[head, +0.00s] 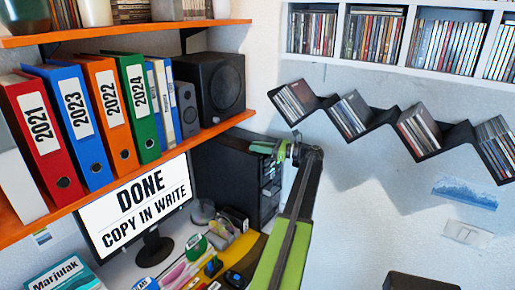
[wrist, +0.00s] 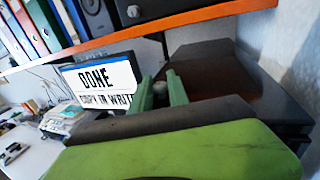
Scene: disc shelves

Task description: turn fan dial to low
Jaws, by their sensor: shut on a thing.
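My gripper (head: 268,148) is at the upper front edge of the black computer tower (head: 225,172), beside the monitor. In the wrist view its two green fingers (wrist: 161,94) stand close together against the tower (wrist: 215,72). A small grey round piece (wrist: 161,87), which looks like the fan dial, sits between the fingertips. The fingers are shut on it. Its markings and pointer are too small and too covered to read, so its setting cannot be told. In the head view the dial is hidden behind my gripper.
An orange shelf (head: 130,173) with binders and a black speaker (head: 219,85) hangs just above the tower. The monitor (head: 135,207) reads "DONE COPY IN WRITE". Several small items crowd the desk below. A zigzag disc shelf (head: 375,118) hangs on the right wall.

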